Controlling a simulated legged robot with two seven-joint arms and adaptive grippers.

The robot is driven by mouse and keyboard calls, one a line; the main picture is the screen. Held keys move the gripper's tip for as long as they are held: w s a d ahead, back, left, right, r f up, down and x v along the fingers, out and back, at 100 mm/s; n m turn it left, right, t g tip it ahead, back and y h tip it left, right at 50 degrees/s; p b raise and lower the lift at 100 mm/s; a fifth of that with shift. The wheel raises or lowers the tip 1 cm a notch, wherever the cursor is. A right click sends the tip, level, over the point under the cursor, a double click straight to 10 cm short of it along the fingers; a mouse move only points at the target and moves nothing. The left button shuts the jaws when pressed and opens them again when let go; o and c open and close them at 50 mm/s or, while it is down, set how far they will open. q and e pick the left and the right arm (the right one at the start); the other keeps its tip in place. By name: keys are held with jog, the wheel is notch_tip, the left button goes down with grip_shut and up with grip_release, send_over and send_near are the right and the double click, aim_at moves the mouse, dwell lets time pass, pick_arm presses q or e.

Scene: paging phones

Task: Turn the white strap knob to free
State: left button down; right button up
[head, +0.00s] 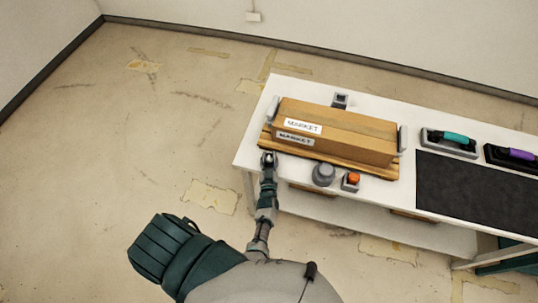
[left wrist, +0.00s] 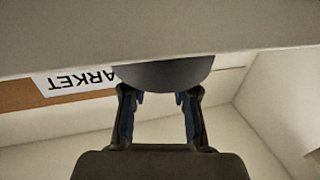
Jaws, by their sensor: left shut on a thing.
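My left gripper (head: 268,158) reaches the front left of the white table, just in front of the cardboard box (head: 345,130) labelled MARKET. In the left wrist view, its two fingers (left wrist: 160,98) close on a rounded grey knob (left wrist: 165,74) by a pale flat surface. The knob looks grey in shade; its markings and setting cannot be read. In the head view the gripper mostly hides it. The box label shows upside down in the left wrist view (left wrist: 80,82). My right gripper is out of view.
A grey round knob (head: 323,174) and an orange button on a grey base (head: 351,181) stand to the right along the table's front edge. A black mat (head: 470,195) and teal- and purple-handled devices (head: 453,140) (head: 515,154) lie farther right. The floor left of the table is clear.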

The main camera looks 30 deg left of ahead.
pick_arm(q)
jog(key=shift+w+r+n+g+y+p, duration=0.15)
jog(key=shift+r+n+g+y+p, duration=0.15)
jog(key=shift+n+g+y+p, duration=0.5)
jog(key=shift+y, duration=0.3)
jog(key=c, duration=1.2)
grip_release()
jog(key=shift+f, duration=0.15)
jog(key=shift+f, duration=0.1)
